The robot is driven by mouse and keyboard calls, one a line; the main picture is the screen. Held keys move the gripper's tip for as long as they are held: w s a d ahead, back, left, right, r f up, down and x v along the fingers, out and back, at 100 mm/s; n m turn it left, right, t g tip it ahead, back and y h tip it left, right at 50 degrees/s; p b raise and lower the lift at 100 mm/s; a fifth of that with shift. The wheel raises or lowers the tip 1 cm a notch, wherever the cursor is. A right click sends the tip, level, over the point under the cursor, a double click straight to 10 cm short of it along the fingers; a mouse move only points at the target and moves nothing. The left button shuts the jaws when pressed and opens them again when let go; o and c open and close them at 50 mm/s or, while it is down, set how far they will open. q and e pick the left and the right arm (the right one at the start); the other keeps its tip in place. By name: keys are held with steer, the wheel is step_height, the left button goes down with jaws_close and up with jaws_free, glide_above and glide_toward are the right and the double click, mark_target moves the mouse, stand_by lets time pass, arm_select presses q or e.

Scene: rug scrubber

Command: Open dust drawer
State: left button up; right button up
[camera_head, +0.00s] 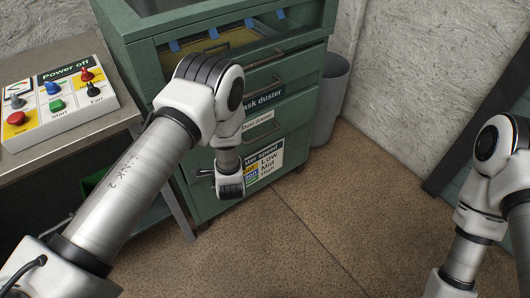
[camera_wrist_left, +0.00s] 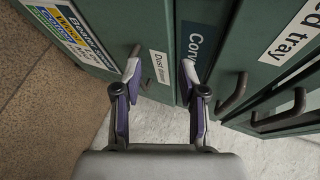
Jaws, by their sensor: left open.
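The dust drawer (camera_head: 293,140) is in the green cabinet, below the drawer labelled "ask duster", and looks shut. Its label (camera_wrist_left: 158,68) shows between my left fingers in the left wrist view. A dark handle (camera_wrist_left: 135,50) stands right by the left-hand finger, which hides part of it; I cannot tell whether they touch. My left gripper (camera_wrist_left: 160,82) is open, with nothing visible held between its fingers, in front of the drawer fronts. In the head view my left arm covers part of the cabinet. My right gripper is out of view.
A speed label (camera_head: 263,165) is lower on the cabinet. Another handle (camera_wrist_left: 233,93) lies to the right in the wrist view. A bench at left holds a button panel (camera_head: 58,90). A grey bin (camera_head: 332,100) stands beside the cabinet. The brown floor (camera_head: 330,220) is clear.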

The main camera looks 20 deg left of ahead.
arm_select(q)
steer(key=w+d+f+m+t+y+b, duration=0.1)
steer(key=w+d+f+t+y+b, duration=0.25)
steer(key=w+f+b, duration=0.6)
steer(key=t+b, duration=0.2)
steer(key=b, duration=1.5)
glide_toward(263, 136)
steer(key=f+x, duration=0.1)
steer(key=x, duration=0.2)
steer(key=shift+n, duration=0.3)
steer(key=b+x, duration=0.2)
steer(key=x, duration=0.5)
steer(key=shift+w+b, duration=0.1)
steer(key=shift+b, duration=0.3)
steer(key=shift+w+r, duration=0.15)
steer(key=shift+w, duration=0.15)
jaws_close()
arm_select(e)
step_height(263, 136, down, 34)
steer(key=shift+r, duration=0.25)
